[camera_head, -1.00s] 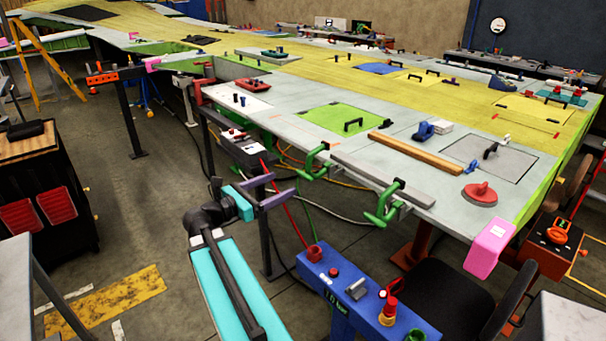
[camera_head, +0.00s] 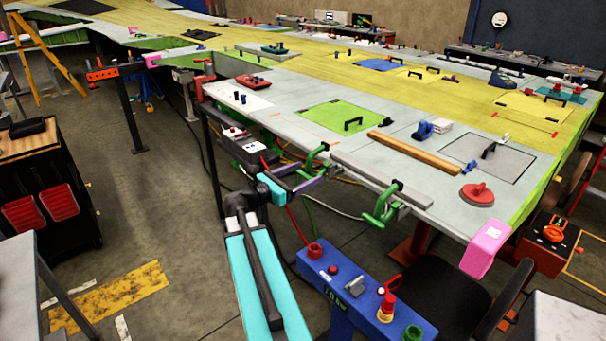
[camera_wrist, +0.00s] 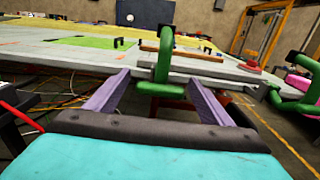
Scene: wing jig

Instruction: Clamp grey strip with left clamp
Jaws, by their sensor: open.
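The grey strip (camera_head: 372,174) lies along the near edge of the wing panel. The green left clamp (camera_head: 313,158) stands on that edge at the strip's left end; whether it presses on the strip I cannot tell. A green right clamp (camera_head: 380,207) is at the strip's other end. My gripper (camera_head: 311,175) is open, its purple fingers pointing at the left clamp from just outside the edge. In the wrist view the left clamp (camera_wrist: 163,62) shows between and beyond the two fingers, with no clear contact.
A blue station (camera_head: 345,290) with knobs stands below and right of my arm. A brown bar (camera_head: 413,153) and a red round handle (camera_head: 477,194) lie on the panel. A pink block (camera_head: 486,248) hangs at the right corner. Cables hang below the edge.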

